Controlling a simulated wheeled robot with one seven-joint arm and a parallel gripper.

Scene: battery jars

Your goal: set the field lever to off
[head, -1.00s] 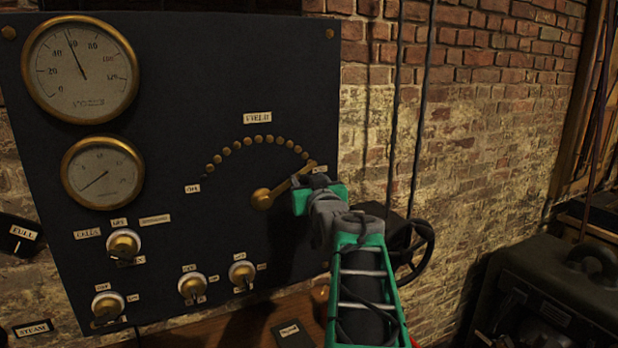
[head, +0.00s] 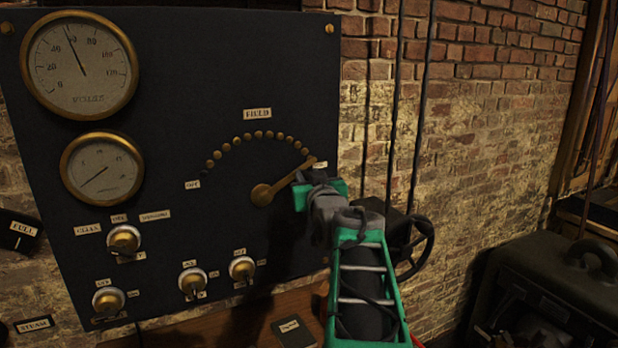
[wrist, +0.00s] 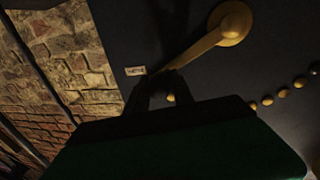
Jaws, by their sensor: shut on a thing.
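The field lever (head: 284,181) is a brass arm on the dark panel. Its round hub is at lower left and its arm points up and right, to the right end of an arc of brass studs (head: 246,137). The OFF label (head: 193,185) is at the left end of the arc. My gripper (head: 303,182) is at the lever's outer part and is shut on it; the fingertips are partly hidden in the head view. In the wrist view the lever (wrist: 205,42) runs from its hub down to my dark fingers (wrist: 165,88), beside a small label.
Two round gauges (head: 80,65) are at the panel's left. Several brass knobs (head: 242,268) sit low on the panel. A black handwheel (head: 418,247) is right of my arm. A dark machine (head: 550,295) stands at lower right.

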